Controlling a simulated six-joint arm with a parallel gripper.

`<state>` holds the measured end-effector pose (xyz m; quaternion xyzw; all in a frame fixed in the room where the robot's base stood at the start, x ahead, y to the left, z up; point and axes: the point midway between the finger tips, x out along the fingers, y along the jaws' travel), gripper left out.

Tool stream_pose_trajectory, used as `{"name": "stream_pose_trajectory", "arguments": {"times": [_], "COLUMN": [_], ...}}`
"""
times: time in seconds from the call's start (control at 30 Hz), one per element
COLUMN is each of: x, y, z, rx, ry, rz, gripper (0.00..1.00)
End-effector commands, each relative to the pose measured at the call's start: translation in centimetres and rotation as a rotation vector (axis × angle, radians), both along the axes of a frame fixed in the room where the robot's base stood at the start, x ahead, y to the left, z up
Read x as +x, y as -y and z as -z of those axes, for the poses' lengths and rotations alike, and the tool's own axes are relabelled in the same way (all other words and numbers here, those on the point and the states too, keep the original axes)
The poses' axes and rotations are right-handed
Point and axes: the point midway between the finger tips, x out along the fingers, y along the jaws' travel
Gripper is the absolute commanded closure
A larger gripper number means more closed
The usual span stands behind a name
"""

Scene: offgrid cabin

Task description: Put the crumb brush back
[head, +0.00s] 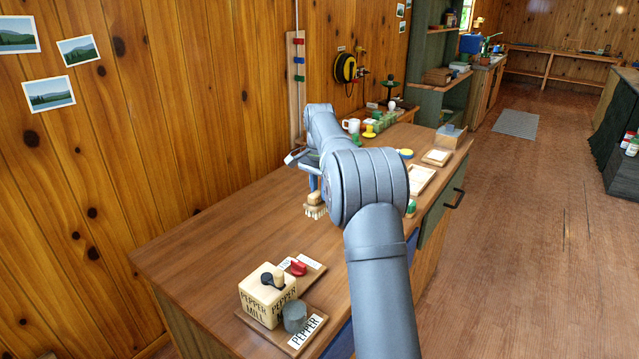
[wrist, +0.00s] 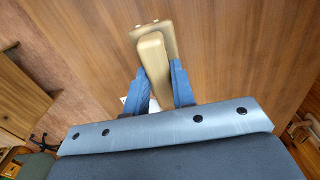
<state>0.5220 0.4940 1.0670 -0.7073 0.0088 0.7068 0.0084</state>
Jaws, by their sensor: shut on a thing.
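The crumb brush (head: 315,199) has a pale wooden body with light bristles pointing down. My gripper (head: 314,181) is shut on it, and the brush hangs over the wooden counter (head: 225,225). In the wrist view, the blue fingers of my gripper (wrist: 160,88) clasp the brush's tan handle (wrist: 153,55) from both sides. I cannot tell whether the bristles touch the counter. My arm hides part of the counter behind it.
A pepper mill block (head: 262,297) and a PEPPER-labelled board (head: 303,336) stand at the near end. A rail with coloured pegs (head: 298,75) is on the wall. A mug (head: 351,125), trays (head: 421,181) and small items crowd the far end. The counter's left middle is clear.

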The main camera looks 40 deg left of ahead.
Motion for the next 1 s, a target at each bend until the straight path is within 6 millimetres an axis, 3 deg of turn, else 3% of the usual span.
{"name": "stream_pose_trajectory", "arguments": {"times": [1.0], "x": [0.0], "y": [0.0], "z": [6.5], "rx": [0.001], "ry": [0.001], "rz": [0.000], "gripper": [1.00]}}
